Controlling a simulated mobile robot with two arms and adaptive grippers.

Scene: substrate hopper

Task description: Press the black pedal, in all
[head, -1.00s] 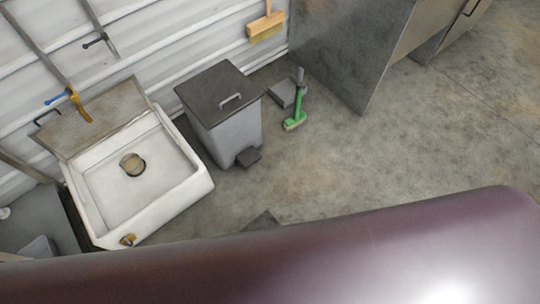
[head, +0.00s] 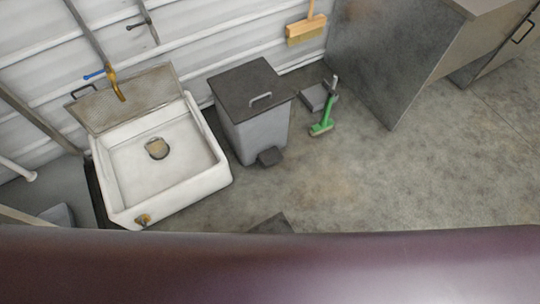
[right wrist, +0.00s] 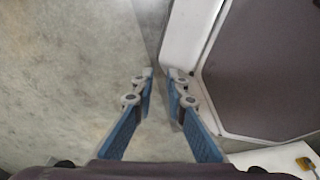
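A grey bin (head: 255,135) with a dark flat lid (head: 250,88) stands on the floor by the wall in the head view. The lid is down, with a light handle (head: 261,99) on it. The black pedal (head: 270,157) sticks out low at the bin's front, near the floor. Nothing touches it in that view. My right gripper (right wrist: 161,75) shows in the right wrist view, its blue fingers apart and nothing between them. I cannot tell how far it is from the pedal. My left gripper is in neither current view.
A white sink (head: 180,193) stands left of the bin. A metal cabinet (head: 385,60) stands further right. The floor before the bin is mostly clear. A dark panel (right wrist: 265,70) fills the right wrist view's right side.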

